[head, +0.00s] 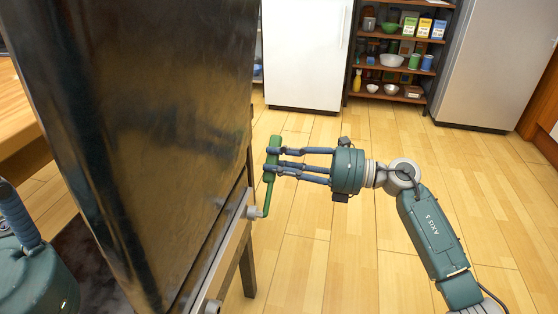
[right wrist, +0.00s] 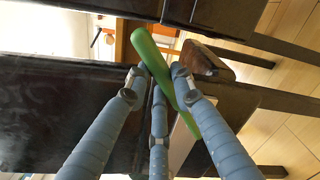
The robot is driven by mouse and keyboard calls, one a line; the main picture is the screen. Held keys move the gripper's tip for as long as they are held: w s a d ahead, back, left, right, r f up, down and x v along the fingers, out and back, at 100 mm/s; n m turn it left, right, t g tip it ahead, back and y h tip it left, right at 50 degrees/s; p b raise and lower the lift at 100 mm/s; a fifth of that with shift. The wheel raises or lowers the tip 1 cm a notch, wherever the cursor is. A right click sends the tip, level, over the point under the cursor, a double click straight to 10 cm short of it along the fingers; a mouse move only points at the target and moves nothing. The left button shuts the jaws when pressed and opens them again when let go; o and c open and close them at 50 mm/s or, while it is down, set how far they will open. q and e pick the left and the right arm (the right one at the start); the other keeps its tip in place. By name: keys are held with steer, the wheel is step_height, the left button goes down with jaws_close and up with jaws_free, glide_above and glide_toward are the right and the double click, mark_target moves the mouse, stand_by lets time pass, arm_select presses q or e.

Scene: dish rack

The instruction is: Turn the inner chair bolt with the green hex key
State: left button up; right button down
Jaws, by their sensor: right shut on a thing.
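The green hex key (head: 270,180) is upright beside the dark chair (head: 130,120), and its lower bent end meets the farther chair bolt (head: 253,212). I cannot tell if it is fully seated in it. A nearer bolt (head: 212,306) shows lower on the same rail. My right gripper (head: 272,161) is shut on the key's thick upper part. In the right wrist view the fingers (right wrist: 155,85) close around the green handle (right wrist: 150,55); its bolt end is hidden. My left gripper (head: 16,215) is partly visible at the left edge; its fingertips are unclear.
A wooden table (head: 20,115) stands at the far left. A white cabinet (head: 305,55), a shelf with bowls and boxes (head: 390,75) and a grey fridge (head: 485,65) stand at the back. The wooden floor (head: 340,250) right of the chair is clear.

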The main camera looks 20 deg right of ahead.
steer(key=shift+a, duration=0.1)
steer(key=shift+w+a, duration=0.25)
steer(key=shift+a, duration=0.05)
steer(key=c, duration=1.4)
jaws_free()
steer(key=c, duration=0.4)
steer(key=shift+p, duration=0.3)
